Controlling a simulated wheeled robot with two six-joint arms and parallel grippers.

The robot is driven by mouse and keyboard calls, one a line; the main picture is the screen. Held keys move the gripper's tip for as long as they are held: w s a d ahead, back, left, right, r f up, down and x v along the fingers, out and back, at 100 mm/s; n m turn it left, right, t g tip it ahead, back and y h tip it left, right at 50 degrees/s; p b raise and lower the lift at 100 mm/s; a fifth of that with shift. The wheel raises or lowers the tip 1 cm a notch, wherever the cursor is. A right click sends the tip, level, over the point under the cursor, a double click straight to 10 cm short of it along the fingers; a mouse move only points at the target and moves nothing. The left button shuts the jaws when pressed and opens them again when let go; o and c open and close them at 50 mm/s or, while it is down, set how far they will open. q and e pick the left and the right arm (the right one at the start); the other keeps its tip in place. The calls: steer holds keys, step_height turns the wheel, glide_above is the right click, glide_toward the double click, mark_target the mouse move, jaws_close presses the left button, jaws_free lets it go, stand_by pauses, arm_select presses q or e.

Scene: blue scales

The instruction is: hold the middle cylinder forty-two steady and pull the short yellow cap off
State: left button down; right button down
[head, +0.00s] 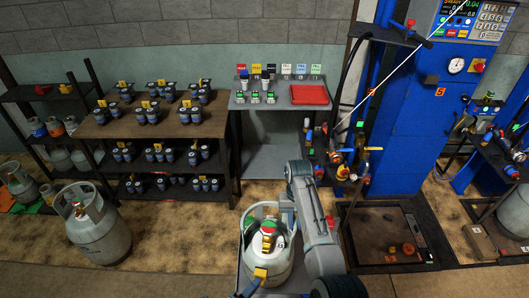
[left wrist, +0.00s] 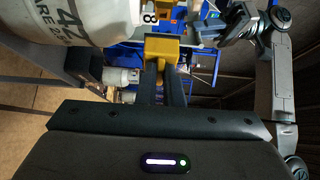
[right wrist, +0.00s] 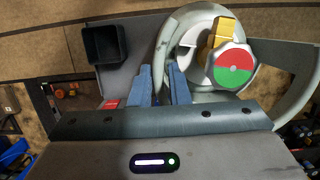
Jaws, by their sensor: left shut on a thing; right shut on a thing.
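The middle cylinder (head: 284,268) is a pale grey gas bottle standing upright at bottom centre, with a red and green valve wheel (head: 268,227) inside its collar. Its "42" marking shows on its side in the left wrist view (left wrist: 100,22). My left gripper (left wrist: 164,64) is shut on the yellow cap (left wrist: 166,47), beside the cylinder. In the head view the cap (head: 261,273) is in front of the cylinder and looks apart from the valve. My right gripper (right wrist: 159,70) is shut on the collar rim (right wrist: 170,45); the valve body (right wrist: 222,32) shows yellow beyond.
Another grey cylinder (head: 97,235) stands on the floor at left. A shelf of small dark blue cylinders (head: 150,130) and a bench with a red tray (head: 309,95) are behind. A blue machine (head: 410,130) and a dark floor platform (head: 385,235) are at right.

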steer(key=shift+r, duration=0.1)
stand_by(0.3)
steer(key=c, duration=1.3)
jaws_free()
